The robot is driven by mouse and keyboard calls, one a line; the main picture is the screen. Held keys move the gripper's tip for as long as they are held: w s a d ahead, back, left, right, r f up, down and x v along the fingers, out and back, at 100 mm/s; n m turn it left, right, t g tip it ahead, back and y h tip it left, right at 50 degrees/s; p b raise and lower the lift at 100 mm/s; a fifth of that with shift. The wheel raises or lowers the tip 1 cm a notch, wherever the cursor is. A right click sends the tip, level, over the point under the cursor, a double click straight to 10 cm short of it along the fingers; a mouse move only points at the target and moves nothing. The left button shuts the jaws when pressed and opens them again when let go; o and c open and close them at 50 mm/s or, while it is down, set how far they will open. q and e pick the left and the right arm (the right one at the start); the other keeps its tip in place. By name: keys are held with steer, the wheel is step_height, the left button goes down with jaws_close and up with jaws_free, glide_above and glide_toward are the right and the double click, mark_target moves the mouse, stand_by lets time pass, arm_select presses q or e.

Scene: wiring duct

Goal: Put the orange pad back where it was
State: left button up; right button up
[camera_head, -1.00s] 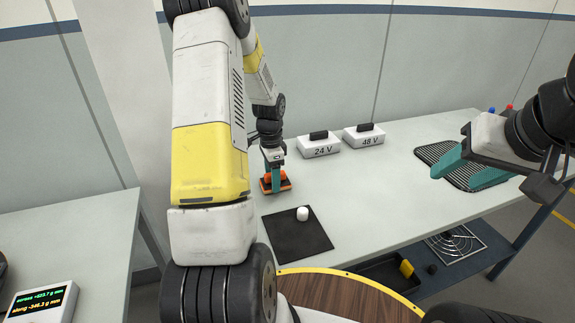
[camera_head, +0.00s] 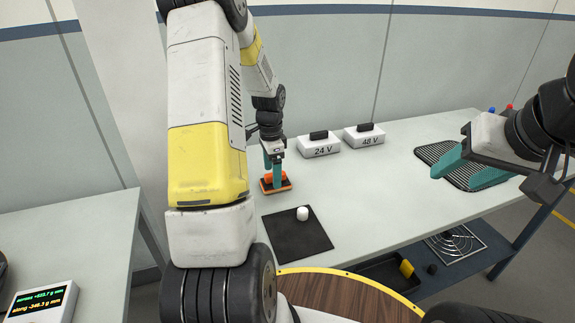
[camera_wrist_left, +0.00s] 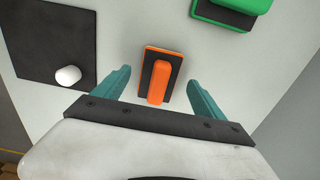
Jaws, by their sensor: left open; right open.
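The orange pad (camera_head: 286,184), a dark-topped orange plate with a rounded orange handle, lies on the pale bench. In the left wrist view, the orange pad (camera_wrist_left: 157,82) sits between the spread fingers, with visible gaps on both sides. My left gripper (camera_head: 272,172) is open and points down over the pad; in the left wrist view its fingers (camera_wrist_left: 158,80) hold nothing. My right gripper (camera_head: 455,177) is open and empty at the right, above a dark ribbed mat.
A black mat (camera_head: 290,238) with a white cylinder (camera_head: 303,213) lies in front of the pad. White 24 V (camera_head: 320,148) and 48 V (camera_head: 365,138) boxes stand behind. A green handled block (camera_wrist_left: 225,14) is near the pad. A display (camera_head: 42,304) stands on the left table.

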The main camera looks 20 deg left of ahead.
arm_select(q)
step_height(320, 180, up, 8)
steer(key=shift+r, duration=0.25)
steer(key=s+d+r+n+t, duration=0.2)
steer(key=s+d+r, duration=0.25)
steer(key=r, duration=0.25)
steer(key=s+d+r+n+t, duration=0.1)
steer(key=s+d+r+n, duration=0.15)
steer(key=s+r, duration=0.3)
steer(key=s+d+r+n+t+h, duration=0.1)
steer(key=s+d+r+n, duration=0.1)
steer(key=s, duration=0.4)
steer(key=s+d+r+n+t+h, duration=0.1)
steer(key=s+d+r+n+t, duration=0.1)
steer(key=s, duration=0.4)
steer(key=shift+s+d+r+n, duration=0.4)
steer(key=shift+d+n, duration=0.35)
steer(key=shift+d, duration=0.35)
